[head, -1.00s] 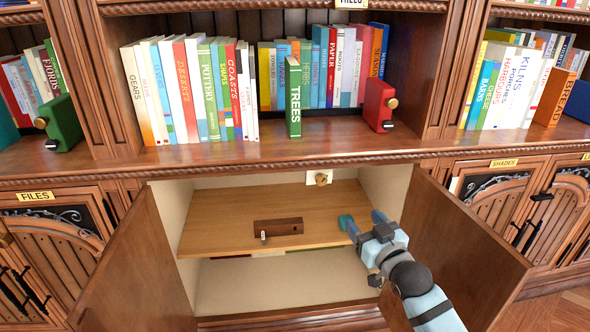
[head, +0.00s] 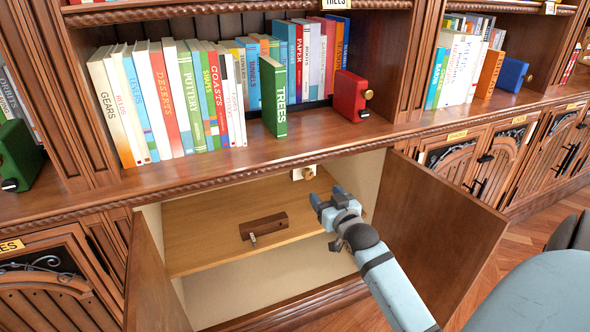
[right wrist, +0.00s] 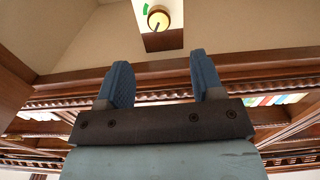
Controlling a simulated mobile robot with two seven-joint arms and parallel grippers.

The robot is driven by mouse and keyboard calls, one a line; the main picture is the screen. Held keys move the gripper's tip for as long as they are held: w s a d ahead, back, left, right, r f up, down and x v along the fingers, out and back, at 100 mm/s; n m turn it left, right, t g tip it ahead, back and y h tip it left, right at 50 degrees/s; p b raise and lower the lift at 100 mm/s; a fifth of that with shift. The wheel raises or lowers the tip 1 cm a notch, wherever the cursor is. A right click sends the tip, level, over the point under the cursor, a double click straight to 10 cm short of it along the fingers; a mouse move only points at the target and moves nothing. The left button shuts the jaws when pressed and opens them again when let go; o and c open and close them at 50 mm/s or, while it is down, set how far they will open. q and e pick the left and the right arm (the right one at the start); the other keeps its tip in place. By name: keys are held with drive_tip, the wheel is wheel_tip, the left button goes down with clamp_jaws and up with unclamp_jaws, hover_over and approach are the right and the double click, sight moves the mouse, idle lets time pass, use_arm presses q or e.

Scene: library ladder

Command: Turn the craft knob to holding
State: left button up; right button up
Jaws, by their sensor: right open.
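The knob (head: 310,172) is a small round brass-coloured knob on a white plate at the back of the open cabinet, above its shelf. In the right wrist view the knob (right wrist: 158,20) sits at the top, with a green mark on the plate to its upper left and a dark pointer toward its lower left. No lettering is legible there. My right gripper (head: 328,196) is open and empty inside the cabinet, just below and right of the knob in the picture. In the right wrist view its blue fingers (right wrist: 160,64) are spread, apart from the knob. My left gripper is out of view.
The cabinet's shelf (head: 200,245) holds a dark wooden block (head: 266,226) with a metal peg. The left door (head: 150,285) and right door (head: 435,230) stand open, with my right arm beside the right one. Books and a red box (head: 349,97) stand above.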

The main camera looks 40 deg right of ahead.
sight(310, 175)
drive_tip(key=b+x, duration=0.4)
drive_tip(key=x, duration=0.9)
drive_tip(key=shift+w+d, duration=0.1)
drive_tip(key=shift+w, duration=0.15)
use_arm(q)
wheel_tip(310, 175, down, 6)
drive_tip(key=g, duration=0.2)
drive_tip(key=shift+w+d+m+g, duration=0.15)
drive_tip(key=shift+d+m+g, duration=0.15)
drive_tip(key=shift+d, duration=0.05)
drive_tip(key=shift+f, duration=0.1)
use_arm(e)
drive_tip(key=c, duration=0.9)
